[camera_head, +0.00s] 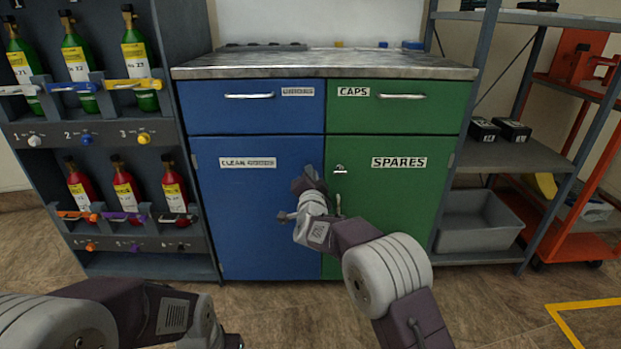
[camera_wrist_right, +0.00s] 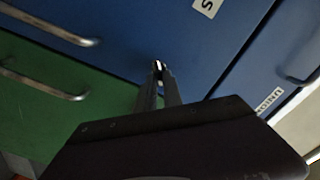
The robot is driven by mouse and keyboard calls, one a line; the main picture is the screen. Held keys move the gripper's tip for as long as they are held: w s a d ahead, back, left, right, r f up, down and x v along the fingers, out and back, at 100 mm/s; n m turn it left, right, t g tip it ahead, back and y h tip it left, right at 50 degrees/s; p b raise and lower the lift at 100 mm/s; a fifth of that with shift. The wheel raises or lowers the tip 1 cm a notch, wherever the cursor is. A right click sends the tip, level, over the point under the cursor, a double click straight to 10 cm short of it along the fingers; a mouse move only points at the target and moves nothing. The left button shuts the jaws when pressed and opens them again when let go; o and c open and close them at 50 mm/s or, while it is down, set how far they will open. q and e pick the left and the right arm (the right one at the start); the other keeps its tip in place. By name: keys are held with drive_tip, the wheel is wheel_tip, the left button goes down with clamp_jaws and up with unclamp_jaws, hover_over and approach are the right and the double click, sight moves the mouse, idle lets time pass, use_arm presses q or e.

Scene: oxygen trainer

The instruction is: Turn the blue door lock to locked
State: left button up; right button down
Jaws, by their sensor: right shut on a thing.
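The blue door (camera_head: 240,215) is closed, on the left of the cabinet's lower part. My right gripper (camera_head: 308,180) is at the door's upper right corner and covers the blue door lock in the head view. In the right wrist view, the right gripper's (camera_wrist_right: 160,78) narrow fingers are shut on the small shiny blue door lock (camera_wrist_right: 157,66). Only a bit of the lock shows between the fingertips, so I cannot tell which way it is turned. Of my left arm, only the forearm and wrist show at the bottom left; its fingers are out of view.
The green SPARES door (camera_head: 390,220), with its own lock (camera_head: 340,169), adjoins on the right. Drawers (camera_head: 250,105) are closed above. A bottle rack (camera_head: 110,140) stands left; a shelf with a grey bin (camera_head: 480,222) stands right. Floor in front is open.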

drive_tip(key=shift+d+f+m+b, duration=0.1)
drive_tip(key=shift+f+m+b, duration=0.15)
drive_tip(key=shift+m+b, duration=1.25)
drive_tip(key=shift+d+f+m+b, duration=0.15)
drive_tip(key=shift+m+b, duration=0.5)
drive_tip(key=shift+m, duration=1.65)
drive_tip(key=shift+a, duration=0.1)
drive_tip(key=c, duration=1.5)
unclamp_jaws()
